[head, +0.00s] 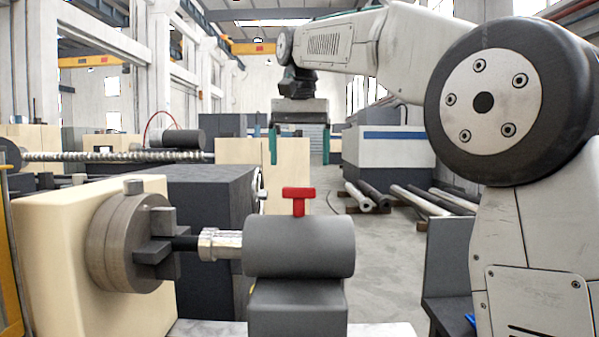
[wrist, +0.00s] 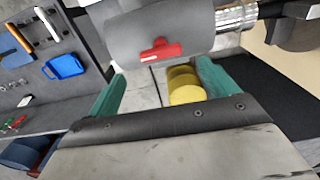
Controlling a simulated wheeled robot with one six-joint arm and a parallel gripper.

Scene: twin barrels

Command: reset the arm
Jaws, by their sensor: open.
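My gripper (head: 299,162) is raised in the upper middle of the head view, with its green fingers spread wide and pointing down. Nothing shows between the fingers there. In the wrist view my gripper (wrist: 161,70) is also open and empty. A red T-shaped handle (head: 298,200) stands on top of a grey barrel (head: 300,247) in the head view, lower in the picture than the fingers. The wrist view shows the red handle (wrist: 160,51) and the grey barrel (wrist: 140,22) beyond the fingertips, apart from them.
A round chuck (head: 125,245) on a cream block faces the barrel, with a metal fitting (head: 220,244) between. A tool panel (wrist: 30,75) holds a blue item (wrist: 64,67). Pipes (head: 415,200) lie on the floor behind.

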